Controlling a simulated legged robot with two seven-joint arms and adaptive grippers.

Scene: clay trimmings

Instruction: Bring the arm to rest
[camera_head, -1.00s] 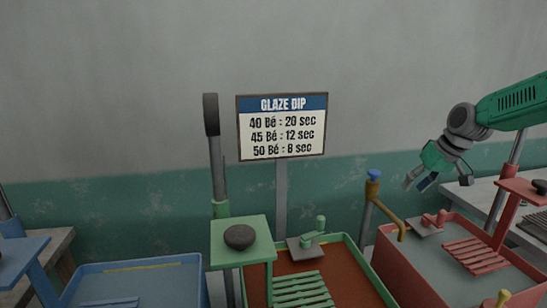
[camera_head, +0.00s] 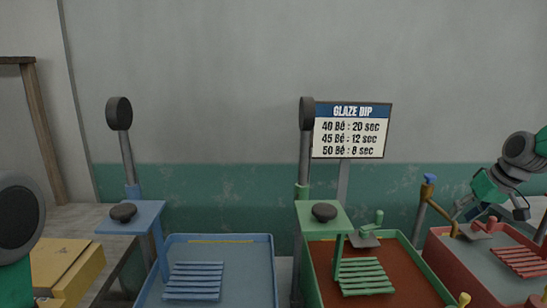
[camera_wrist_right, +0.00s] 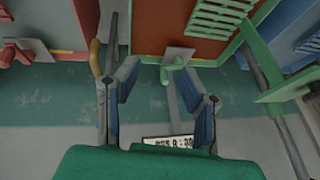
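My right gripper (camera_head: 492,212) is at the right edge of the head view, above the red tub (camera_head: 465,268). In the right wrist view its two fingers (camera_wrist_right: 163,70) are spread apart with nothing between them. It is open and empty. Behind the fingers in that view are a green-rimmed tub (camera_wrist_right: 193,28) and its small green tap (camera_wrist_right: 176,62). My left gripper does not show in either view.
A blue tub (camera_head: 263,270) and a green-rimmed tub (camera_head: 418,262) stand along the wall, with posts bearing dark discs. A glaze sign (camera_head: 350,131) stands behind. A yellow box (camera_head: 75,275) is at the left. A brass pipe (camera_head: 437,212) stands near my right gripper.

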